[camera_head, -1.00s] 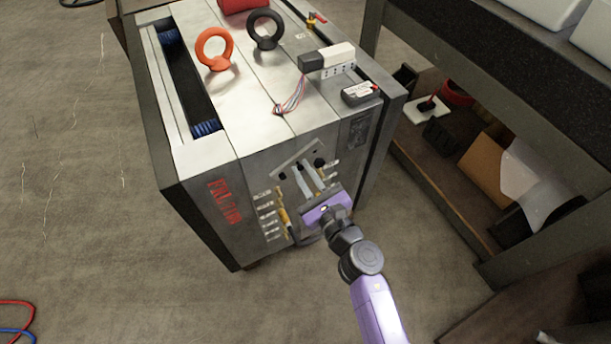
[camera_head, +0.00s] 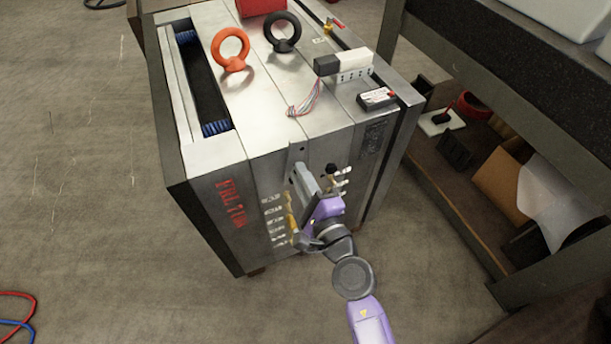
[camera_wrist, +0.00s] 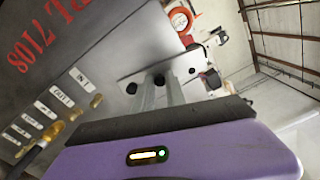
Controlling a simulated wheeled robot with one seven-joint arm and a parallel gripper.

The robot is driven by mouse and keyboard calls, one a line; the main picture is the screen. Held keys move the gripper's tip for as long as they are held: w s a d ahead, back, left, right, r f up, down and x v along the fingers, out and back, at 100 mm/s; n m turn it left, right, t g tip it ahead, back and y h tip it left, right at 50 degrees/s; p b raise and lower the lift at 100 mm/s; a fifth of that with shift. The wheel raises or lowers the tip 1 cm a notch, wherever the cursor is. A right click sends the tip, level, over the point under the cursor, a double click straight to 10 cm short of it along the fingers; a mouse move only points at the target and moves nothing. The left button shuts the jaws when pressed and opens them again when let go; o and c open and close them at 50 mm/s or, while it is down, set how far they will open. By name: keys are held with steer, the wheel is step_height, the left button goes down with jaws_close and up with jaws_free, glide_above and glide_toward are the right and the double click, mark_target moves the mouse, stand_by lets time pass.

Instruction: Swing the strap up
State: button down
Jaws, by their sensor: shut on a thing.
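The strap (camera_head: 297,157) is a flat grey metal plate on the front face of the mould base (camera_head: 240,175). In the head view it stands steeply, close to upright, its lower part hidden by my gripper. My purple gripper (camera_head: 305,180) is at the front face, shut on the strap. In the wrist view the strap (camera_wrist: 185,66) crosses behind the two grey fingers of my gripper (camera_wrist: 159,84), with holes and a dark bolt head showing. The exact contact is hard to see.
Brass fittings with white labels (camera_head: 275,212) sit left of my gripper. A dark knob (camera_head: 331,170) sits close on its right. Orange (camera_head: 231,48) and black (camera_head: 284,32) eye bolts stand on top. A workbench (camera_head: 450,205) stands at right; floor is open at left.

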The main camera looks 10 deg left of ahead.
steer(key=shift+s+a+r+n, duration=0.1)
steer(key=shift+s+a+n, duration=0.15)
steer(key=shift+n, duration=0.3)
steer(key=shift+s+a+n, duration=0.1)
steer(key=shift+a+n, duration=0.2)
steer(key=shift+n, duration=0.25)
steer(key=c, duration=1.4)
jaws_free()
steer(key=shift+o, duration=0.2)
steer(key=shift+s+d, duration=0.1)
steer(key=shift+d, duration=0.05)
steer(key=shift+s+d, duration=0.2)
steer(key=shift+s, duration=0.1)
steer(key=b+v, duration=0.1)
steer(key=v, duration=0.5)
steer(key=shift+s+d, duration=0.2)
steer(key=shift+s, duration=0.15)
